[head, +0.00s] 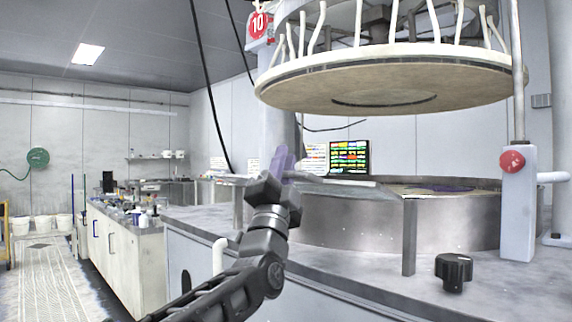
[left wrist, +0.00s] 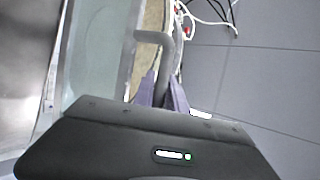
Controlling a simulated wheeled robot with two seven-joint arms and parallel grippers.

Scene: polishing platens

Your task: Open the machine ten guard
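Machine ten carries a red sign marked 10 (head: 258,24). Its guard appears as a flat, clear panel (head: 345,189) lying low over the front of the round steel basin (head: 350,222). In the left wrist view a greenish see-through panel (left wrist: 98,50) fills the left, with a bent grey handle (left wrist: 163,62) at its right. My left gripper (head: 283,158) is at the panel's left end. In the left wrist view the purple fingers of my left gripper (left wrist: 162,84) lie close on both sides of the handle, with no clear gap. My right gripper is out of view.
A large round upper platen (head: 390,80) hangs above the basin. A post with a red button (head: 512,161) stands at the right, and a black knob (head: 453,272) sits on the machine's front ledge. A lit screen (head: 349,157) is behind. Open floor (head: 45,275) lies at the left.

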